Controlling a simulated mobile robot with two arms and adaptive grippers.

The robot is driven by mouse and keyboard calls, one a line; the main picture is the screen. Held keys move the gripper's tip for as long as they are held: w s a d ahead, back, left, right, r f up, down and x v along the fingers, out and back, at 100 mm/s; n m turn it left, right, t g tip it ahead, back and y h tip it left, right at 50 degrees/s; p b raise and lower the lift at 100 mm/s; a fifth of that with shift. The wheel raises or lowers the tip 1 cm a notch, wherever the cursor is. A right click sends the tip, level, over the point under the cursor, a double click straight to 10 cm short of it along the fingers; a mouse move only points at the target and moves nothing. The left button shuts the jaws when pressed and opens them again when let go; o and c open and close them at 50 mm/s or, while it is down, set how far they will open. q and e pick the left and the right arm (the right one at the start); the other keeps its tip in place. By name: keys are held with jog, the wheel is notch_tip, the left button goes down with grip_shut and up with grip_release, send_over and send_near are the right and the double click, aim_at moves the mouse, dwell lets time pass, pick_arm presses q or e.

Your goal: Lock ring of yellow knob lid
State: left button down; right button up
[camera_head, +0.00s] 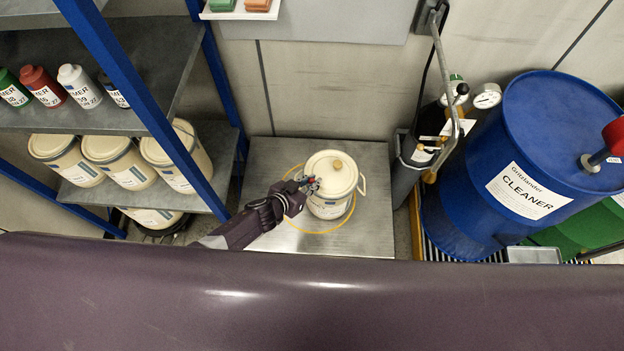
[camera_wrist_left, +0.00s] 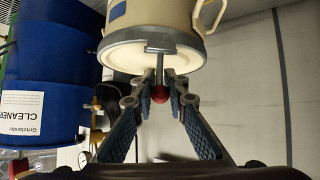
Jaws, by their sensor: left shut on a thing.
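A cream pot (camera_head: 325,209) with a cream lid and a tan-yellow knob (camera_head: 337,165) stands on a metal plate (camera_head: 270,155), within a yellow circle. In the left wrist view, which looks upside down, a grey lock ring (camera_wrist_left: 187,53) runs around the lid's edge. Its grey lever (camera_wrist_left: 159,68) sticks out and ends in a red ball (camera_wrist_left: 160,94). My left gripper (camera_head: 307,184) is at the pot's left side near the lid's edge. In the wrist view its fingertips (camera_wrist_left: 160,78) are shut on the lever beside the red ball. My right gripper is out of view.
A blue-framed shelf (camera_head: 180,130) with bottles and cream buckets stands at left. A blue cleaner drum (camera_head: 530,120) and a grey stand (camera_head: 405,170) with gauges are at right. The plate around the pot is otherwise clear.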

pick_arm(q)
jog(key=c, duration=2)
grip_release()
jog(key=shift+o, duration=0.2)
jog(key=shift+s+a+r, duration=0.35)
jog(key=shift+a, duration=0.15)
jog(key=v, duration=1)
jog(key=shift+s+r, duration=0.25)
jog(key=shift+s, duration=0.1)
jog(key=shift+o, duration=0.3)
